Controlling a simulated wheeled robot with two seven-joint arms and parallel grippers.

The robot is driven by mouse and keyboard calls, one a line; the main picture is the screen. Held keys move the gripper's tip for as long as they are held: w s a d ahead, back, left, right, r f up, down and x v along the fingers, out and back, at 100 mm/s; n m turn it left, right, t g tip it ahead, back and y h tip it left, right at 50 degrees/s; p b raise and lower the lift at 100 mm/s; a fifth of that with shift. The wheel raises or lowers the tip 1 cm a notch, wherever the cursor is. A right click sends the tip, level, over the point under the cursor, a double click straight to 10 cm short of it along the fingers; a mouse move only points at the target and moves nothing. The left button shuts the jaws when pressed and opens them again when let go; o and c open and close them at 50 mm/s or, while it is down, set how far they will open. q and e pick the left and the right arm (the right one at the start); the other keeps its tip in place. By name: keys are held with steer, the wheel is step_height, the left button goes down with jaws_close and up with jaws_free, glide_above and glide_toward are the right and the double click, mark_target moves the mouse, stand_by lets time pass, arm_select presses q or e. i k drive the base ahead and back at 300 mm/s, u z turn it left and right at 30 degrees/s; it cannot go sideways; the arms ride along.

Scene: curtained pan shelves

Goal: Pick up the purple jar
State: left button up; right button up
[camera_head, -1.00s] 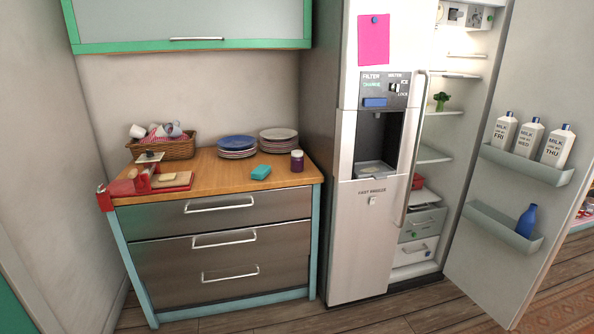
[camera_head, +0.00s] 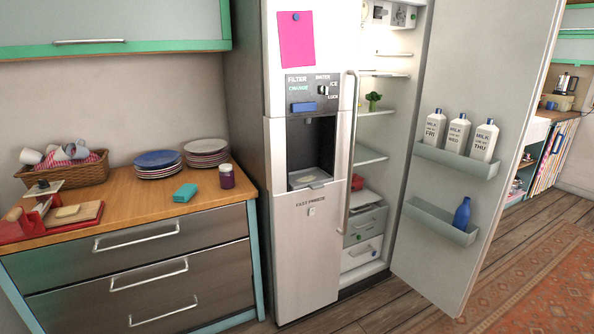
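The purple jar (camera_head: 226,177) stands upright on the wooden counter (camera_head: 150,205), near its right end beside the fridge. It has a pale lid and a dark purple body. A teal block, perhaps a sponge (camera_head: 185,192), lies to its left, and a stack of plates (camera_head: 206,152) stands just behind it. Neither of my grippers is in view, and nothing touches the jar.
The fridge (camera_head: 305,245) stands right of the counter with its right door (camera_head: 480,70) swung wide open over the floor. A wicker basket of cups (camera_head: 70,173) and a red slicer (camera_head: 25,220) occupy the counter's left. A cabinet (camera_head: 110,25) hangs above. Wooden floor shows at lower right.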

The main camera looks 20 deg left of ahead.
mark_target(225, 173)
steer(key=z, duration=0.6)
steer(key=i, duration=1.5)
steer(key=u, duration=0.45)
